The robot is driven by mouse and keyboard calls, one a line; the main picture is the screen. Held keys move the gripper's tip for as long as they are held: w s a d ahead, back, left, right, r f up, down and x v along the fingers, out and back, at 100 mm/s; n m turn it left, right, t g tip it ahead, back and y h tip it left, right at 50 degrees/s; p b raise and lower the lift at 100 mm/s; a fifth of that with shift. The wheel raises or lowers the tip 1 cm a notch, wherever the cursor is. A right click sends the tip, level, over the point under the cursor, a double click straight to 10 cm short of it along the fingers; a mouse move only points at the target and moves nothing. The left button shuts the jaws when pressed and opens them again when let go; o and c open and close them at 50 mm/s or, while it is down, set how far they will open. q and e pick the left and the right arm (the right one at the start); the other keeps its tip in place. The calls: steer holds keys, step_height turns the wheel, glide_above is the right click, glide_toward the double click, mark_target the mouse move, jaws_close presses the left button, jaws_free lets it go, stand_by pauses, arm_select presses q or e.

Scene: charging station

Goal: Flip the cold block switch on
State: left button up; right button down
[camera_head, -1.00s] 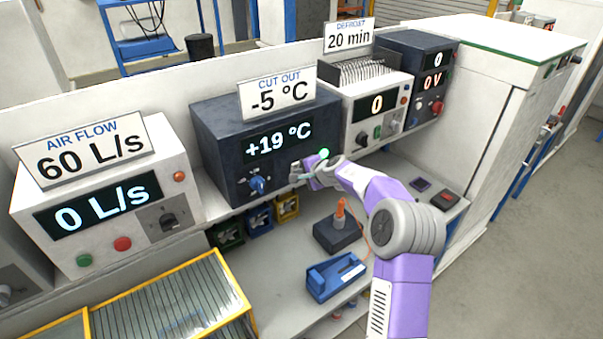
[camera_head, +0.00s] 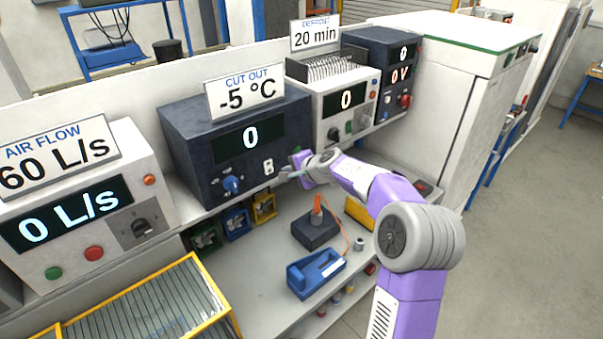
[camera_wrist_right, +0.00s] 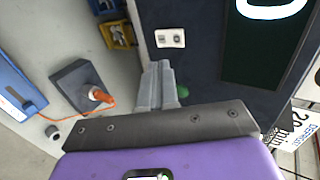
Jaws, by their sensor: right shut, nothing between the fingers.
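The cold block (camera_head: 192,135) is the dark box under the "CUT OUT -5 °C" sign (camera_head: 243,92); its display (camera_head: 250,138) reads 0. Its small white switch plate (camera_head: 268,166) is on the lower front, right of the blue knob (camera_head: 232,185). The plate also shows in the right wrist view (camera_wrist_right: 170,39). My right gripper (camera_head: 286,175) is shut and empty, just right of and below the plate. In the wrist view its fingertips (camera_wrist_right: 161,66) are a short gap from the plate. A dark green lamp (camera_wrist_right: 183,91) is partly hidden behind the fingers. My left gripper is out of view.
The air flow unit (camera_head: 140,165) stands left and the defrost unit (camera_head: 330,103) right. Below lie a dark block with an orange plug (camera_head: 316,232), a blue device (camera_head: 316,272) and small bins (camera_head: 237,224). Open bench (camera_head: 262,262) lies in front.

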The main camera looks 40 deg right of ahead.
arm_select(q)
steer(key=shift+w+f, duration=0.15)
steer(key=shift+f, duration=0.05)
arm_select(e)
steer(key=v, duration=0.5)
steer(key=shift+r, duration=0.1)
arm_select(q)
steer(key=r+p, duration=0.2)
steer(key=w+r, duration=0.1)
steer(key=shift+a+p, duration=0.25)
steer(key=shift+p, duration=0.15)
arm_select(e)
steer(key=shift+s+f, duration=0.15)
steer(key=shift+f, duration=0.75)
